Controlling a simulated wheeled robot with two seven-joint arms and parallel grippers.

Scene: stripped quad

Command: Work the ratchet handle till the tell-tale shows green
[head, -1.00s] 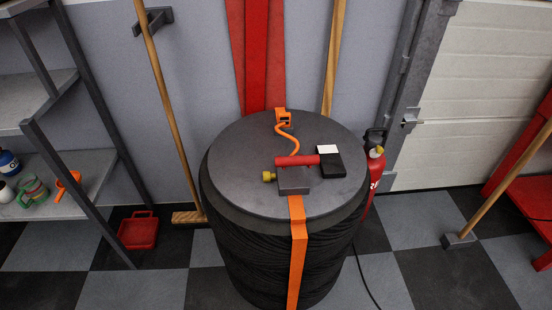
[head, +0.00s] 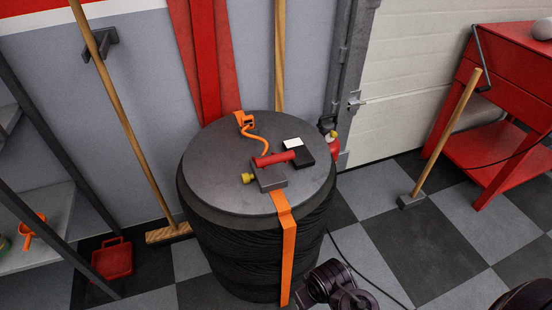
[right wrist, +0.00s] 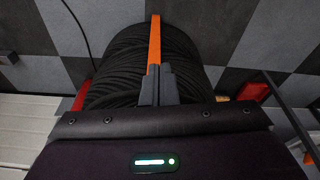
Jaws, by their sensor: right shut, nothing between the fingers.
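A ratchet (head: 270,178) with a grey body sits on the dark round lid (head: 215,170) of a tyre stack. Its red handle (head: 275,159) lies nearly flat across the body, and a yellow knob (head: 248,178) sticks out at the left. Beside the handle's right end is a black box (head: 305,154) with a white face (head: 292,144); I see no green on it. My right gripper (right wrist: 158,75) is shut and empty, overlapping the orange strap (right wrist: 155,40) in the right wrist view, below the ratchet's level. My left gripper is out of view.
The orange strap (head: 287,250) runs down the tyre stack's front (head: 235,260). A broom (head: 130,130) leans at the left, and a red extinguisher (head: 328,145) stands behind the stack. A red cart (head: 490,120) and a long-handled tool (head: 445,140) stand right. Checkered floor lies between.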

